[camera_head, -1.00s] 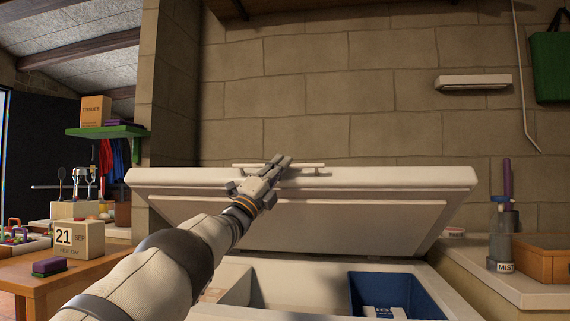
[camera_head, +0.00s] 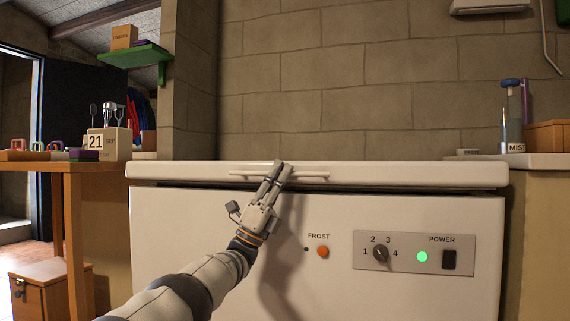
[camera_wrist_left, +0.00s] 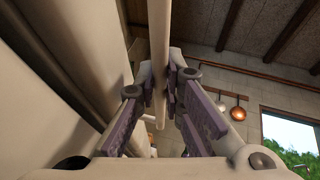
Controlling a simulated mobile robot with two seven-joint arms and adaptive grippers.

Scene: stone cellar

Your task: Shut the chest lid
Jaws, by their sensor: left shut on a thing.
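The white chest freezer (camera_head: 180,240) stands in front of me with its lid (camera_head: 420,175) down almost level. A thin dark gap shows under the lid, clearest toward the right, so it is not flush with the body. A pale bar handle (camera_head: 315,174) runs along the lid's front edge. My left gripper (camera_head: 278,169) is shut on this handle. In the left wrist view the bar (camera_wrist_left: 159,50) passes between the purple-padded fingers of the left gripper (camera_wrist_left: 160,85). The chest's inside is hidden. My right gripper is not in view.
The chest front has a FROST button (camera_head: 322,252), a dial (camera_head: 380,253) and a POWER switch (camera_head: 449,260). A counter (camera_head: 545,162) with a spray bottle (camera_head: 512,120) adjoins the right.

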